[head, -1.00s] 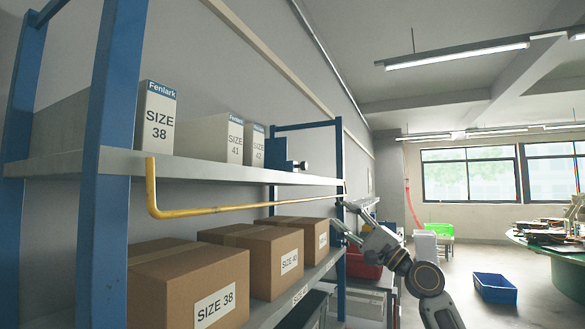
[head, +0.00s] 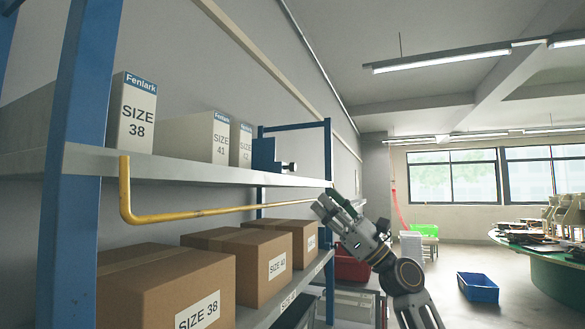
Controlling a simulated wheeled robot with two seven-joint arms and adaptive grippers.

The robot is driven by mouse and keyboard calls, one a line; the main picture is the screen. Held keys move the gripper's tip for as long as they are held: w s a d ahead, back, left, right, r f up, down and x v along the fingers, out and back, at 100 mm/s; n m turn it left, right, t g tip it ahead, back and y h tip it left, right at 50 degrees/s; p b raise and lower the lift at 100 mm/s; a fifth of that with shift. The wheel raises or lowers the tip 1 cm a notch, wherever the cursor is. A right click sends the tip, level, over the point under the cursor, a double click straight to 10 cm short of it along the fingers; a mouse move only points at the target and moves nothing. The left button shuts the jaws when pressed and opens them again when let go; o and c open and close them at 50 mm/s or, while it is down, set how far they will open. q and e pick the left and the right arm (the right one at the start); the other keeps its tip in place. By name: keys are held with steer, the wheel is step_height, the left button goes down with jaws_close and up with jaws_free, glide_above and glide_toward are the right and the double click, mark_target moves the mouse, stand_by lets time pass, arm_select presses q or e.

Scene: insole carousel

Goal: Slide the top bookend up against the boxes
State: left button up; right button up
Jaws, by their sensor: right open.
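The top bookend (head: 264,154) is a blue upright plate with a dark knob, standing on the upper shelf (head: 200,171) to the right of the white boxes. The SIZE 38 box (head: 131,114) stands at the left, apart from the SIZE 41 box (head: 196,138) and another white box (head: 241,144) beside it. The bookend appears close to the last box; I cannot tell if they touch. My right gripper (head: 328,205) is open and empty, in front of the rack's right post, below and to the right of the bookend. My left gripper is not in view.
A yellow rail (head: 200,214) runs along the front below the upper shelf. Brown cartons (head: 165,287) fill the lower shelf. A blue post (head: 328,160) stands at the rack's right end. A blue bin (head: 478,287) sits on the open floor at right.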

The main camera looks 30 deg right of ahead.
mark_target(295, 169)
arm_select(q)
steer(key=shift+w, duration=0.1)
arm_select(e)
steer(key=m, duration=0.3)
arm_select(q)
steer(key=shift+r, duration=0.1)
arm_select(e)
steer(key=shift+r, duration=0.1)
stand_by(0.3)
steer(key=p+x, duration=0.4)
steer(key=x, duration=0.7)
steer(key=shift+w+r, duration=0.15)
steer(key=shift+r, duration=0.1)
steer(key=shift+p+x, duration=0.3)
steer(key=shift+x, duration=0.75)
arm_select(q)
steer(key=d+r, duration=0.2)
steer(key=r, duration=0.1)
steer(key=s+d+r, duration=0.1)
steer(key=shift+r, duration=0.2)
arm_select(e)
steer(key=shift+a, duration=0.1)
steer(key=shift+f, duration=0.1)
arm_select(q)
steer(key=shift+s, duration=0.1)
arm_select(e)
steer(key=c, duration=0.6)
